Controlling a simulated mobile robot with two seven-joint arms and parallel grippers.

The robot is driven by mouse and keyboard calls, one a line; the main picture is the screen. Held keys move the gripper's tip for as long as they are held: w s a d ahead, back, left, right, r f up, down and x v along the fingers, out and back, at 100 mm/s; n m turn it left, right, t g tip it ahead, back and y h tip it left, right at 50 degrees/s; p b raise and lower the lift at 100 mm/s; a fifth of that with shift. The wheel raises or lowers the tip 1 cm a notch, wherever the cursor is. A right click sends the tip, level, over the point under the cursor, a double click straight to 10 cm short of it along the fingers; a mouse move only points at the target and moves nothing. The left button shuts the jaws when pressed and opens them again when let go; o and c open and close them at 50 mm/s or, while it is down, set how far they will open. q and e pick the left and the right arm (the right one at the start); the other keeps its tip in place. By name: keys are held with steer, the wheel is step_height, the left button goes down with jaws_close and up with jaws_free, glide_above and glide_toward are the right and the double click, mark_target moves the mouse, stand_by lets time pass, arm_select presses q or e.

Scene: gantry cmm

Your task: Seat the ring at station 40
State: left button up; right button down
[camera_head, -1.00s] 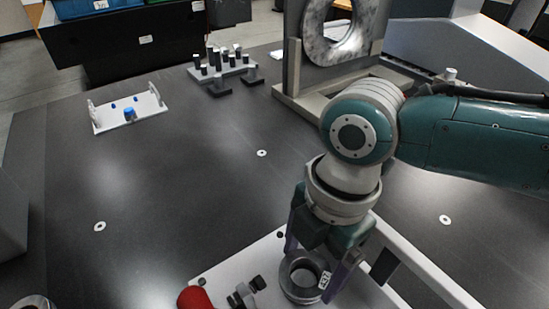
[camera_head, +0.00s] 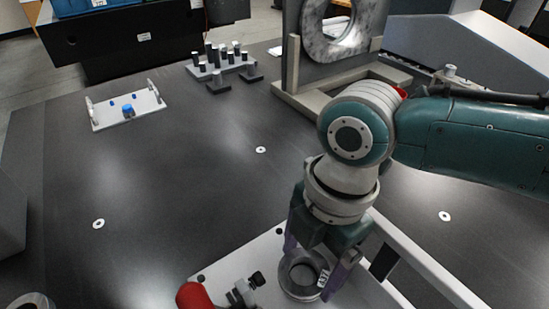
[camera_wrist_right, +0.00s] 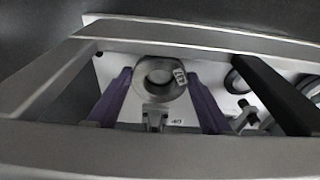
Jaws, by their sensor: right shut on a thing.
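The ring (camera_head: 286,282) is a short grey metal ring with a white number tag on its side. It also shows in the right wrist view (camera_wrist_right: 144,83). My right gripper (camera_head: 315,266) points down and is shut on the ring, with a purple finger on either side. In the right wrist view, the gripper (camera_wrist_right: 161,88) has the ring between its fingertips, over a white plate (camera_wrist_right: 108,72). A small label (camera_wrist_right: 176,122) that seems to read 40 lies beside a metal clamp (camera_wrist_right: 154,116). I cannot tell whether the ring touches the plate. My left gripper is not in view.
A red-handled clamp (camera_head: 193,297) stands left of the ring. A pale rail (camera_head: 425,264) runs along the right. A rack of dark pegs (camera_head: 220,62), a white fixture (camera_head: 128,107) and a large speckled ring on a stand (camera_head: 292,68) stand farther back. The table's middle is clear.

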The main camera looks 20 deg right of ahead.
mark_target(317, 261)
steer(key=shift+f, duration=0.3)
jaws_free()
steer(key=shift+r, duration=0.1)
steer(key=r+p, duration=0.1)
steer(key=r, duration=0.4)
steer(key=d+r+p, duration=0.1)
steer(key=r, duration=0.2)
steer(key=shift+w+r+p, duration=0.25)
steer(key=shift+w+p, duration=0.05)
steer(key=shift+d+r, duration=0.15)
steer(key=shift+r, duration=0.45)
